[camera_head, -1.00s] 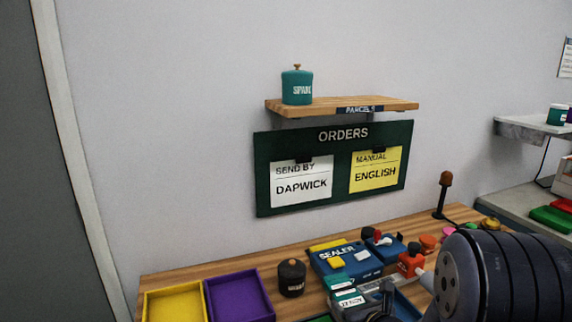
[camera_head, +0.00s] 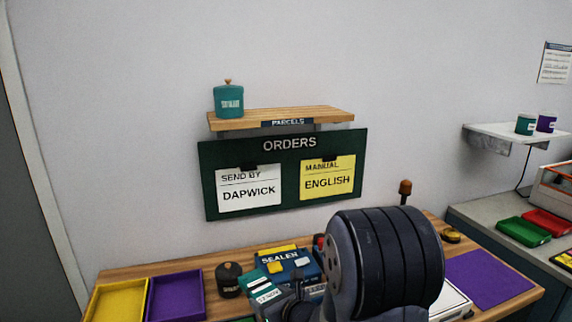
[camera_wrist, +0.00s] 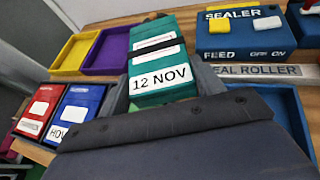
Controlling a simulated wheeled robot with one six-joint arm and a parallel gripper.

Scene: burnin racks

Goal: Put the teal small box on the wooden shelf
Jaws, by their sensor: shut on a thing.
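The teal small box (camera_wrist: 160,62) is held in my gripper (camera_wrist: 165,95), which is shut on it. Its side carries a label reading "12 NOV" and a dark band crosses its top. In the head view the teal box (camera_head: 268,293) is low in the middle, above the bench, partly hidden by my arm. The wooden shelf (camera_head: 290,115) is on the wall, marked "PARCELS". A teal lidded jar (camera_head: 228,101) stands on its left end; the middle and right of the shelf are clear. My gripper is below the shelf.
The green orders board (camera_head: 210,160) hangs under the shelf. On the bench are a yellow tray (camera_head: 92,308), a purple tray (camera_head: 152,302), a dark jar (camera_head: 229,281) and the blue sealer (camera_head: 300,268). Red (camera_wrist: 38,110) and blue (camera_wrist: 77,116) boxes show in the wrist view.

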